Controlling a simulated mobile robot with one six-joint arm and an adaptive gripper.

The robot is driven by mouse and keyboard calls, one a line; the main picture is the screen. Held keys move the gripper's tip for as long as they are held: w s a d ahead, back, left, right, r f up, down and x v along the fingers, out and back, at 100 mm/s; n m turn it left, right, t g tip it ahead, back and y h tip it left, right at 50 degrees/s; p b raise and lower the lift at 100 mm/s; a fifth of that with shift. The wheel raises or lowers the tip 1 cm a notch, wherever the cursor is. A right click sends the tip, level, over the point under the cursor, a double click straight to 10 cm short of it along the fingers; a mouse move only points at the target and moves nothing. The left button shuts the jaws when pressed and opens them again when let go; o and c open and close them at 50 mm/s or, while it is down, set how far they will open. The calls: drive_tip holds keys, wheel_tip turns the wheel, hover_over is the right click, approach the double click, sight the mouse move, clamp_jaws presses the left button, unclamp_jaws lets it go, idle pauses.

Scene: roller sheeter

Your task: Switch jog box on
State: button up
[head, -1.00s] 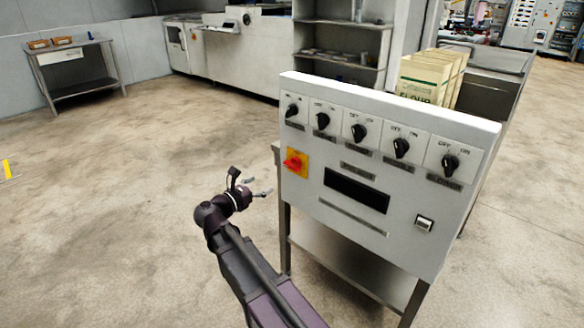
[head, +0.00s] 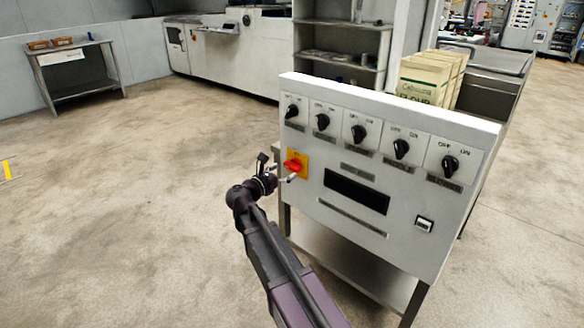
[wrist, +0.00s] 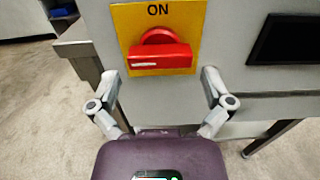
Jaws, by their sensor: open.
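The jog box is a white control panel (head: 300,204) on a metal stand, with a row of several black rotary knobs along its top. A red rotary handle (head: 293,166) on a yellow plate (head: 304,158) sits at its left side. In the wrist view the red handle (wrist: 159,57) lies level, with "ON" printed above it on the yellow plate (wrist: 124,24). Lettering below the handle is hidden. My gripper (head: 283,175) is open in front of the handle. In the wrist view its fingers (wrist: 160,80) stand apart to the left and right, just below the handle, and hold nothing.
A dark display (head: 356,191) and a small switch (head: 424,224) are on the same panel face. The stand's lower shelf (head: 345,262) is below. Flour sacks (head: 425,78) stand behind the panel. The floor to the left is clear.

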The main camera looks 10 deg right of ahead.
sight(290, 168)
drive_tip(key=shift+x, duration=1.8)
drive_tip(key=c, duration=0.8)
